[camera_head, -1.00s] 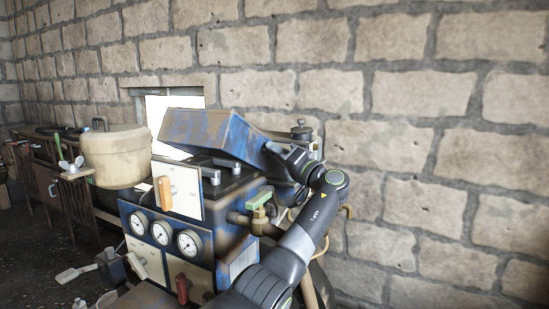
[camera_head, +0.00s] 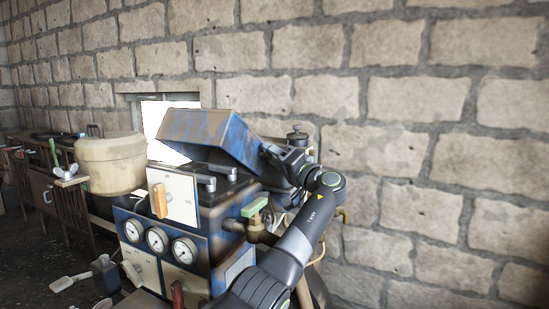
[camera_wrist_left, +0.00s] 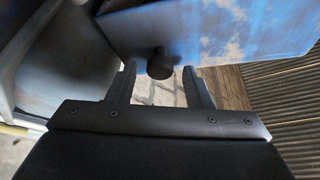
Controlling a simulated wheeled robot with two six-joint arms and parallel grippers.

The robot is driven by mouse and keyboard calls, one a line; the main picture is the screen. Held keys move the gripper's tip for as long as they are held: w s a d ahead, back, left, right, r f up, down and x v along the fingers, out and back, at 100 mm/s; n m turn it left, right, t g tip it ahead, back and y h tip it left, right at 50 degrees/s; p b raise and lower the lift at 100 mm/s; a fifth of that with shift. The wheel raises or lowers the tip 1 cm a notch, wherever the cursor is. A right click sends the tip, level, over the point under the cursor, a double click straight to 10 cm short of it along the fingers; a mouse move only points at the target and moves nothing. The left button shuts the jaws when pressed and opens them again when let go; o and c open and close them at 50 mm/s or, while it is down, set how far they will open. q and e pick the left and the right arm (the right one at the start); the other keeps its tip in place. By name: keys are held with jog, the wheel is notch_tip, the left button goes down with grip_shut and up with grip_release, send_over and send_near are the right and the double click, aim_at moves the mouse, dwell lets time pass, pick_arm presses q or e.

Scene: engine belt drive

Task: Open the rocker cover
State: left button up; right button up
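The rocker cover (camera_head: 208,132) is a worn blue box on top of the engine in the head view. It is tilted up, with a gap showing between it and the engine top. My left gripper (camera_head: 271,151) is at its right end. In the left wrist view the cover (camera_wrist_left: 235,35) fills the upper part, with a dark round knob (camera_wrist_left: 160,64) on it. The fingers of my left gripper (camera_wrist_left: 161,84) are spread apart, one on each side of the knob, with gaps visible. My right gripper is out of view.
Below the cover are the engine's gauges (camera_head: 157,240), a white panel with an orange handle (camera_head: 160,200) and a green-handled valve (camera_head: 254,207). A beige pot (camera_head: 110,163) stands to the left. A stone wall (camera_head: 420,150) is behind.

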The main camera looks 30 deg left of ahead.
pick_arm(q)
jog(key=shift+s+d+f, duration=0.1)
jog(key=shift+d+f, duration=0.1)
jog(key=b+v, duration=0.5)
jog(key=v, duration=1.2)
jog(key=shift+c, duration=0.4)
